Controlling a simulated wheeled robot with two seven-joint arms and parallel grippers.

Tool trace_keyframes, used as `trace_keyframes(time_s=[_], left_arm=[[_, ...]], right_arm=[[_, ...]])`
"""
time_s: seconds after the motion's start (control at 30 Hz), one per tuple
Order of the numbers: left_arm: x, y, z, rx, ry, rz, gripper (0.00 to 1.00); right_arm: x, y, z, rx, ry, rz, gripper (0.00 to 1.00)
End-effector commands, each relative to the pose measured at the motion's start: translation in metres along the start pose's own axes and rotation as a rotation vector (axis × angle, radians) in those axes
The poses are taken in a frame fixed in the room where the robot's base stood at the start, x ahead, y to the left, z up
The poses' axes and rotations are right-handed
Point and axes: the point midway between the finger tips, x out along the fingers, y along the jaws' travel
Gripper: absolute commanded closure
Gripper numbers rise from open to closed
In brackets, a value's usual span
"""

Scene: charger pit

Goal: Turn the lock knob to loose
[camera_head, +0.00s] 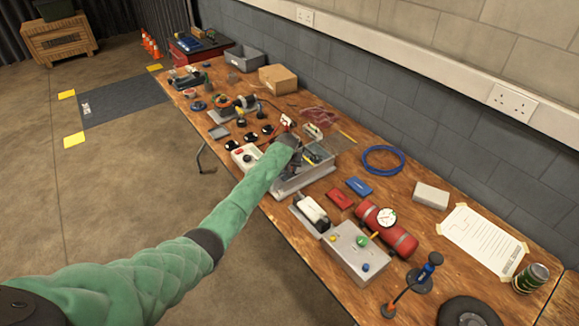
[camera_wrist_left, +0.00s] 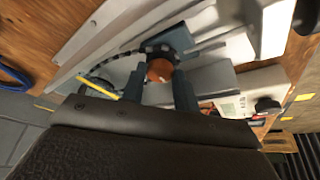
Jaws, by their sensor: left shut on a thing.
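An orange-brown round knob (camera_wrist_left: 160,70), which I take as the lock knob, sits on a dark blue-grey block in the wrist view. A black chain-like part runs beside it. My left gripper (camera_wrist_left: 161,78) has one finger on each side of the knob and is shut on it. In the head view my left gripper (camera_head: 293,146) is over a grey metal tray-like fixture (camera_head: 290,187) on the workbench. The knob is hidden there behind my gripper and arm. I cannot read any marking at the knob. My right gripper is not in view.
The wooden workbench (camera_head: 321,190) is crowded. A white box with a red button (camera_head: 243,154) is left of the fixture. A red cylinder with a gauge (camera_head: 390,232), a grey control box (camera_head: 350,255) and a blue cable ring (camera_head: 383,160) lie to the right. A block wall runs behind.

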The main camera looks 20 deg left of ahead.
Motion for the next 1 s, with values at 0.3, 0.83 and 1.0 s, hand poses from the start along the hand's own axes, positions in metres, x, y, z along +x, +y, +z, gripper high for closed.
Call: trace_keyframes(time_s=[0.3,0.83,1.0], left_arm=[[-0.0013,-0.0005,-0.0020,-0.013,0.003,-0.006,0.93],[-0.0005,0.0000,-0.0007,-0.012,0.001,-0.005,0.49],[-0.0053,0.0002,-0.0005,-0.012,0.002,-0.004,0.49]], right_arm=[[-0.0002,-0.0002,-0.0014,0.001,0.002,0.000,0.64],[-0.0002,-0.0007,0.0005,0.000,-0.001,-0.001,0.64],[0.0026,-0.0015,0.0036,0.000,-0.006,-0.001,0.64]])
